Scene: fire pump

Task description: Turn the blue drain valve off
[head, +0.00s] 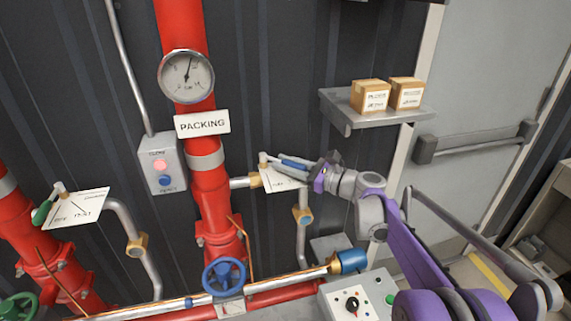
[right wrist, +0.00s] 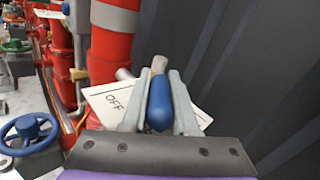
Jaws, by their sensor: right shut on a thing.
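The blue drain valve handle (head: 292,163) sits on a brass fitting at the end of a short pipe to the right of the middle red pipe. My right gripper (head: 288,166) is at this handle, its fingers on both sides of it. In the right wrist view the blue lever (right wrist: 159,103) lies between the two grey fingers, shut on it. A white tag (head: 280,180) marked OFF in the wrist view (right wrist: 108,103) is behind the handle, partly hidden by the gripper. My left gripper is not in view.
A blue handwheel (head: 224,277) and a control box with a black knob (head: 352,304) are below. A shelf (head: 375,112) with two cartons is above right. A green-handled valve (head: 43,212) is at the left. A PACKING sign (head: 202,123) is on the red pipe.

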